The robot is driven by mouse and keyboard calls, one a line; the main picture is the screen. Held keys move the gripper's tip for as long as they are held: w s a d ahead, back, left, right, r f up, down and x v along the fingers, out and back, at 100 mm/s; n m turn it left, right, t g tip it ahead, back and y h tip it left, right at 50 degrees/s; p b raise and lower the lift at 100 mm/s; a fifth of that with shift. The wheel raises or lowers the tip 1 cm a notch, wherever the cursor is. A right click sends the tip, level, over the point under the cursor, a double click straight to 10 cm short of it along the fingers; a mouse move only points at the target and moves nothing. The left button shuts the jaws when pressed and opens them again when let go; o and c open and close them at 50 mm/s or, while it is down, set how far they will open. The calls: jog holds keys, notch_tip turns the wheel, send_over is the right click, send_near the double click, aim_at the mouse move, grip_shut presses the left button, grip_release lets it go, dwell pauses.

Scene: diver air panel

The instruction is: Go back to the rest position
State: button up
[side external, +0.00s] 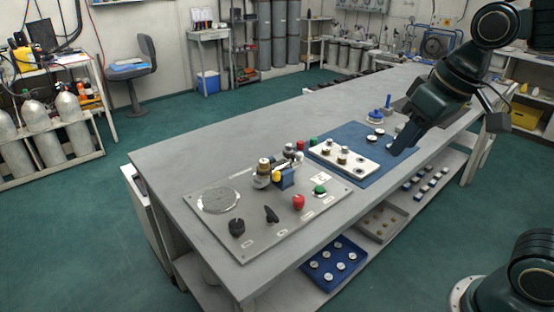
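My gripper (396,148) is at the right, low over the right side of the blue mat (372,177). It is dark and seen from the side, so its opening between the fingers is hidden; I see nothing clearly held in it. My arm comes down to it from the upper right. The grey air panel (258,236) lies flat on the bench to the left, with black, red and green knobs and a brass valve assembly (266,172). The gripper is well apart from the panel.
A white block (325,152) with several knobs lies on the mat, left of my gripper. A blue fitting (375,115) stands behind. The bench (230,147) is clear at the back left. Trays (335,262) of small parts sit on the shelf below.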

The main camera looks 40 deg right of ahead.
jog(key=s+d+f+t, duration=0.1)
jog(key=s+f, duration=0.1)
jog(key=s, duration=0.5)
jog(key=shift+d+f, duration=0.15)
jog(key=shift+f, duration=0.2)
